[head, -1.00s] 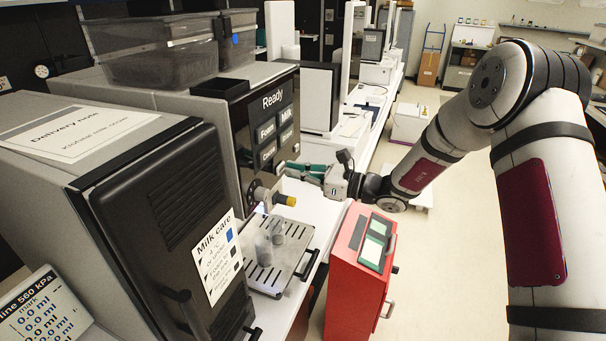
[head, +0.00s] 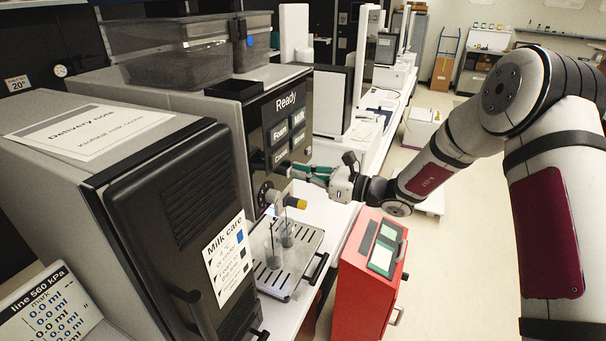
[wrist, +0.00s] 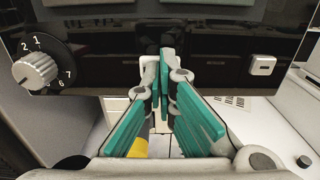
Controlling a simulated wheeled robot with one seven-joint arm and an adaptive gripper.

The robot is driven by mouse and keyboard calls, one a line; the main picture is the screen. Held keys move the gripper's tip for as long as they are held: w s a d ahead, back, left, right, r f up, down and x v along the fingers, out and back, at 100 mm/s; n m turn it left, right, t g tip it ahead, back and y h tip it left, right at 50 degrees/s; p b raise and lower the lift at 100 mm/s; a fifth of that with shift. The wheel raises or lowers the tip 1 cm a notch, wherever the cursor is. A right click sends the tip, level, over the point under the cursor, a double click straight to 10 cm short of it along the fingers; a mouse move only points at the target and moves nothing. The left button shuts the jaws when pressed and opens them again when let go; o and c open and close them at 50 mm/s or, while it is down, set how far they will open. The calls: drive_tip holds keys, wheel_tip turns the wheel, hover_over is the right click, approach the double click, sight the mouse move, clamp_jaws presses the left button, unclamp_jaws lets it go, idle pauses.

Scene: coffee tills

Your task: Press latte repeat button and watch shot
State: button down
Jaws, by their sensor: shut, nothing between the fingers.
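The coffee machine (head: 228,95) has a dark front panel with a screen reading "Ready" and several tiles (head: 288,135), among them "Foam" and "Milk". No label reading latte repeat can be made out. My gripper (head: 292,170) is shut and empty, just in front of the panel's lower part; whether it touches cannot be told. In the wrist view its teal fingers (wrist: 165,75) meet at the panel's lower edge, between a numbered knob (wrist: 35,70) on the left and a small silver button (wrist: 262,65) on the right. Clear glasses (head: 280,238) stand on the drip tray (head: 313,257) below the spout.
A yellow-tipped spout part (head: 300,204) juts out below my gripper. A milk fridge (head: 180,190) with a "Milk care" card stands at the near left. A red cabinet (head: 350,290) stands at the counter's front.

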drive_tip(key=shift+p+v, duration=0.6)
drive_tip(key=shift+v, duration=2.05)
drive_tip(key=s+r+n+g+h, duration=0.2)
drive_tip(key=s+r+n, duration=0.15)
drive_tip(key=s, duration=0.25)
drive_tip(key=s+d+r+n+g+h, duration=0.1)
drive_tip(key=s+r+n+g+h, duration=0.15)
drive_tip(key=s+n, duration=0.3)
drive_tip(key=s+r+n+g+h, duration=0.2)
drive_tip(key=s+r+n, duration=0.1)
drive_tip(key=s, duration=0.3)
drive_tip(key=s+d+r+n+t+h, duration=0.2)
drive_tip(key=s+d+n+h, duration=0.3)
drive_tip(key=s+d, duration=0.3)
drive_tip(key=s+d+r+n+t+h+b, duration=0.1)
drive_tip(key=s+d+r+n+t+h, duration=0.2)
drive_tip(key=s+d, duration=0.6)
drive_tip(key=shift+s+d+n+t+h, duration=0.3)
drive_tip(key=shift+d+n+t+h, duration=0.15)
drive_tip(key=shift+d+n+h, duration=0.65)
